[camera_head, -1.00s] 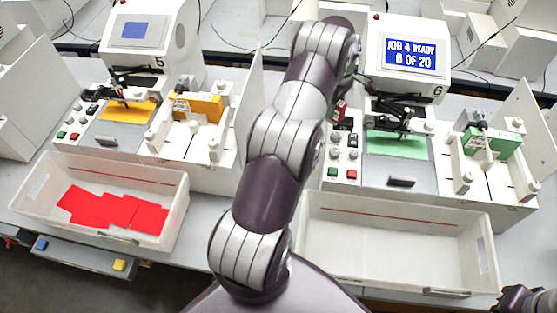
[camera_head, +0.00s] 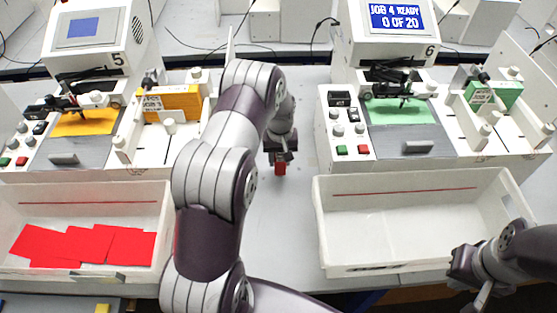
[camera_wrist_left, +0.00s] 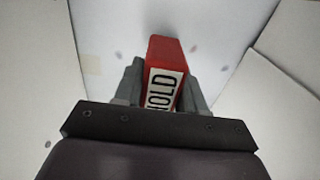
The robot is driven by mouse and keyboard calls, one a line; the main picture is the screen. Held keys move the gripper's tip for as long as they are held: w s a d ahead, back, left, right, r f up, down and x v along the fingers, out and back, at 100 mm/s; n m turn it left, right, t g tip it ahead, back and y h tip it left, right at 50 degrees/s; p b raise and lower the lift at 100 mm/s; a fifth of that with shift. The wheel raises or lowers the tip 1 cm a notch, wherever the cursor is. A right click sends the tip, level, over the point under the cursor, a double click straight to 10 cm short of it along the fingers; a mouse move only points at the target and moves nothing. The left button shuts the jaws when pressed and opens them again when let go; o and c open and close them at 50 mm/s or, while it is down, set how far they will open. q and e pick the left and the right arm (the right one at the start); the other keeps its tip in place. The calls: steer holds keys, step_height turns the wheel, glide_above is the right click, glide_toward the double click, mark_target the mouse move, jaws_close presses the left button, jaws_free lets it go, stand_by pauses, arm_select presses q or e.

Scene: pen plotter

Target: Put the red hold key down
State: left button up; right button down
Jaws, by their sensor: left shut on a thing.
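The red hold key (camera_head: 280,168) is in my left gripper (camera_head: 280,158), over the bare grey table between the two plotter stations. In the left wrist view the key (camera_wrist_left: 165,62) is red with a white label reading "HOLD", and the grey fingers of my left gripper (camera_wrist_left: 163,85) close on both its sides. I cannot tell whether the key touches the table. My right gripper (camera_head: 468,275) is at the lower right, by the front right corner of the empty white bin; its fingers are too unclear to judge.
Plotter 6 (camera_head: 385,25) stands right with a green sheet and reads "JOB 4 READY 0 OF 20". Plotter 5 (camera_head: 90,30) stands left with an orange sheet. A bin (camera_head: 150,205) with red sheets is front left, an empty bin (camera_head: 420,225) front right. Table between is clear.

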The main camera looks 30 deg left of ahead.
arm_select(q)
steer(key=shift+f, duration=0.65)
steer(key=shift+a+f, duration=0.1)
steer(key=shift+f, duration=0.1)
steer(key=shift+f, duration=0.1)
steer(key=o, duration=1.1)
steer(key=shift+c, duration=0.2)
